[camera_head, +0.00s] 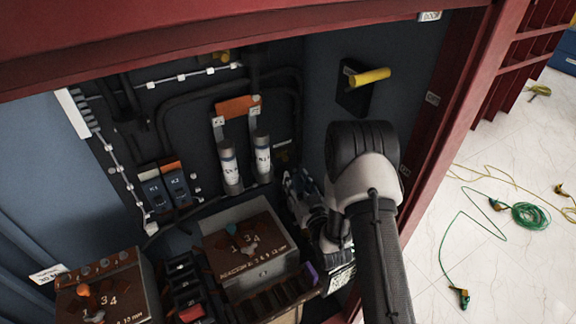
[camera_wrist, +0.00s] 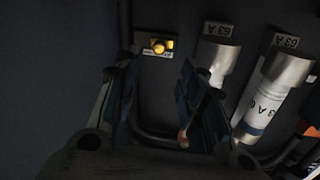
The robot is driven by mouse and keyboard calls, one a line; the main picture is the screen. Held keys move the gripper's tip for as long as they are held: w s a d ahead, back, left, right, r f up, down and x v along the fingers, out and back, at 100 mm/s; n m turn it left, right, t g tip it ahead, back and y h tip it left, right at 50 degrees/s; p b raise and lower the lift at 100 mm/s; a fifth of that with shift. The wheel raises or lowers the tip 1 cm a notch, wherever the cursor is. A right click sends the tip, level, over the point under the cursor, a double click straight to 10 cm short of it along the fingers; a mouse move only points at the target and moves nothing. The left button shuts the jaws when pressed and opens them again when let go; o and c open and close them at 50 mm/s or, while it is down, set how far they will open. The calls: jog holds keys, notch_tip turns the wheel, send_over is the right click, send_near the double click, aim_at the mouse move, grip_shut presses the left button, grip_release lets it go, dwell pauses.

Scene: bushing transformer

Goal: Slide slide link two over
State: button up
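I cannot tell for sure which part is slide link two. In the wrist view a small brass fitting (camera_wrist: 158,46) with a white label plate sits on the dark panel, beyond the gap between my fingers. My gripper (camera_wrist: 155,82) is open, with a blue pad on each finger and nothing visible between them. In the head view my gripper (camera_head: 300,190) is inside the cabinet, right of two white cylindrical fuses (camera_head: 263,157) and above the right brown block (camera_head: 250,240). My arm hides part of the cabinet's right side.
The fuses' metal cap (camera_wrist: 215,62) is close to my right finger in the wrist view. Switches K1 and K2 (camera_head: 165,187) are further left. A yellow handle (camera_head: 370,76) projects from the right wall. The red cabinet frame (camera_head: 440,120) stands right of my arm. Cables (camera_head: 530,216) lie on the floor outside.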

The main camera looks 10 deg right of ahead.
aim_at(286, 160)
jog(key=w, duration=0.5)
jog(key=w+a+b, duration=0.1)
jog(key=w, duration=0.2)
jog(key=shift+w+a, duration=0.1)
jog(key=shift+w, duration=0.2)
jog(key=shift+c, duration=0.4)
grip_shut()
